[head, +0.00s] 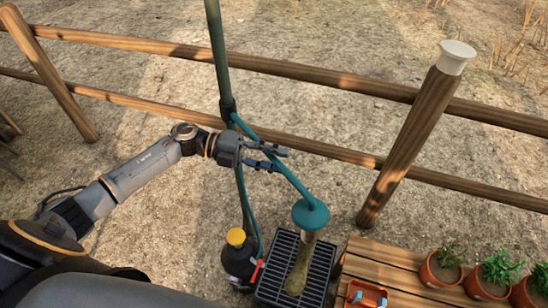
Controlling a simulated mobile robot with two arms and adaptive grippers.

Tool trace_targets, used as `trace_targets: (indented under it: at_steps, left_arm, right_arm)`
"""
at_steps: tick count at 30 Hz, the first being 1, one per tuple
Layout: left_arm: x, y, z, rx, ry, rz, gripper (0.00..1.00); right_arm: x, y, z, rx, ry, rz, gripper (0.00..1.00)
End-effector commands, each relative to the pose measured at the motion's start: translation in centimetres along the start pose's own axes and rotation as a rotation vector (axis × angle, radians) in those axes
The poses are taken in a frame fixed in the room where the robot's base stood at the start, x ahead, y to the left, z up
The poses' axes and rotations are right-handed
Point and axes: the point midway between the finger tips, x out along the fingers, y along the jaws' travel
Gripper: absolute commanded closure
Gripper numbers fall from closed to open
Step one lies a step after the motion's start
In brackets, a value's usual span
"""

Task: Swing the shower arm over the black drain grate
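The teal shower arm (293,181) runs from a collar on the dark green pole (217,45) down and right to a round teal shower head (310,214). In this view the head overlaps the far right part of the black drain grate (265,289). A pale, brownish translucent column (298,270) shows below the head, over the grate. My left gripper (283,160) is beside the shower arm near the pole, its fingers apart. The arm crosses the fingers in the picture; I cannot tell whether they touch it. My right gripper is out of view.
A black bottle with a yellow cap (237,238) stands left of the grate, near a hanging hose. A wooden platform (385,263) with potted plants (441,267) is at right. A wooden fence (330,88) crosses behind. Bare ground lies left of the bottle.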

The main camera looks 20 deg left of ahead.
Motion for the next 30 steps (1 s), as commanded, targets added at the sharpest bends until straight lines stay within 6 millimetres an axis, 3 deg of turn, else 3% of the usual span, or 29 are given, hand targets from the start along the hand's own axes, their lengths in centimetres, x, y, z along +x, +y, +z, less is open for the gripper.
trace_targets:
  at_steps: [5, 19, 24, 30]
  left_arm:
    - [-1.4, 0.0, 0.1, 0.001, -0.003, 0.002, 0.61]
    - [-10.4, 0.1, 0.1, -0.001, -0.002, 0.003, 0.61]
    - [-11.8, 0.1, 0.0, -0.002, 0.0, 0.0, 0.61]
    - [-12.1, 0.0, 0.0, 0.0, 0.001, 0.0, 0.61]
  right_arm:
    - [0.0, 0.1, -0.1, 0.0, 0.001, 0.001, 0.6]
    - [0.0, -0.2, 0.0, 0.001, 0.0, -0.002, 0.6]
    - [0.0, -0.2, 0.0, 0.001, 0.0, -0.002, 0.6]
    - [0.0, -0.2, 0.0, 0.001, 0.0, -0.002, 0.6]
